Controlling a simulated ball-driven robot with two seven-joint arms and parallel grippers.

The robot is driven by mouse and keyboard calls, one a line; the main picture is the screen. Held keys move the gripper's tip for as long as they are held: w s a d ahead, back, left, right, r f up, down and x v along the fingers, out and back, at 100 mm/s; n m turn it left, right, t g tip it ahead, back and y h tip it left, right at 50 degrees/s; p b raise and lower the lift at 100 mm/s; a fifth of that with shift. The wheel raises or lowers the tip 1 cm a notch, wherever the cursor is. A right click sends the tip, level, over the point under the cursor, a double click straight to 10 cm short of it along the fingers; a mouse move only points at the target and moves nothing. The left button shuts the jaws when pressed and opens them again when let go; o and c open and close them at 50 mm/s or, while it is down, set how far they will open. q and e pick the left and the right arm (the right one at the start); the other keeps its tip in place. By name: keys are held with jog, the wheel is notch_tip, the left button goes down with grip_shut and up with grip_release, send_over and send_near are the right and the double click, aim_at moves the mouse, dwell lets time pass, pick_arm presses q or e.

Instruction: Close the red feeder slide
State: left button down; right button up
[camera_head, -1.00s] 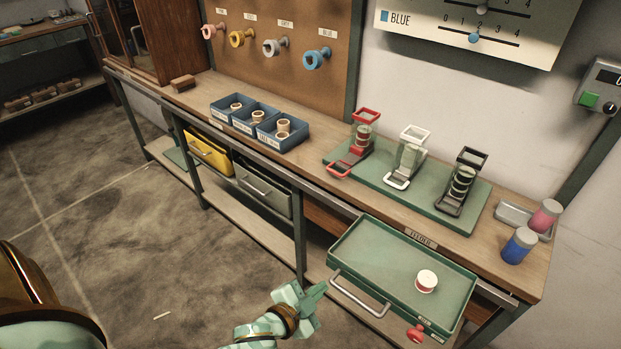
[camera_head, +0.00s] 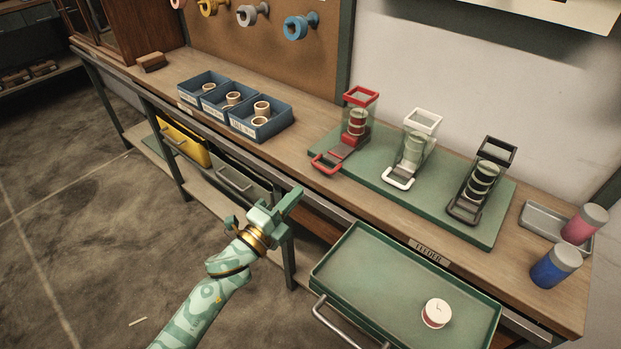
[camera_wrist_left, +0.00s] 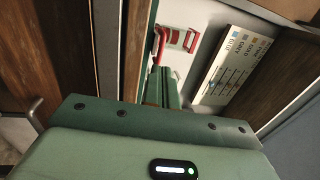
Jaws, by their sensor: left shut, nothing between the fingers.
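The red feeder (camera_head: 358,121) stands at the left end of the green base plate (camera_head: 387,203) on the bench, with a red-banded spool in it. Its red slide (camera_head: 327,163) sticks out toward the front, its loop handle over the plate's front edge, farther out than the white and black ones. The red handle (camera_wrist_left: 159,44) also shows in the left wrist view. My left gripper (camera_head: 292,198) is shut and empty, in front of the bench edge, lower left of the red handle and apart from it. My right gripper is not in view.
The white feeder (camera_head: 415,150) and black feeder (camera_head: 481,180) stand to the right. An open green drawer (camera_head: 385,280) holding a white round spool (camera_head: 436,313) juts out below. Blue bins (camera_head: 258,113) stand left on the bench. Pink and blue bottles (camera_head: 556,266) are at right.

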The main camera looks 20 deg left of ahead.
pick_arm(q)
send_near(329, 161)
jog(key=shift+w+d+r+b, duration=0.35)
jog(key=shift+w+r, duration=0.2)
jog(key=shift+w, duration=0.1)
jog(key=shift+w+d+r, duration=0.1)
jog(key=shift+w+d, duration=0.05)
jog(key=shift+w, duration=0.45)
jog(key=shift+w+r, duration=0.1)
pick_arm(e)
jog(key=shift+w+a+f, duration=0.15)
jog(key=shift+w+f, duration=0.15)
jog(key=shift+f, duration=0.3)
pick_arm(q)
jog(key=shift+d, duration=0.1)
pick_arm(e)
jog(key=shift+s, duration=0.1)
pick_arm(q)
jog(key=x, duration=0.2)
jog(key=b+x, duration=0.1)
jog(key=shift+w+d+f, duration=0.15)
jog(key=shift+w+f, duration=0.15)
jog(key=shift+f, duration=0.05)
jog(key=shift+s+r, duration=0.1)
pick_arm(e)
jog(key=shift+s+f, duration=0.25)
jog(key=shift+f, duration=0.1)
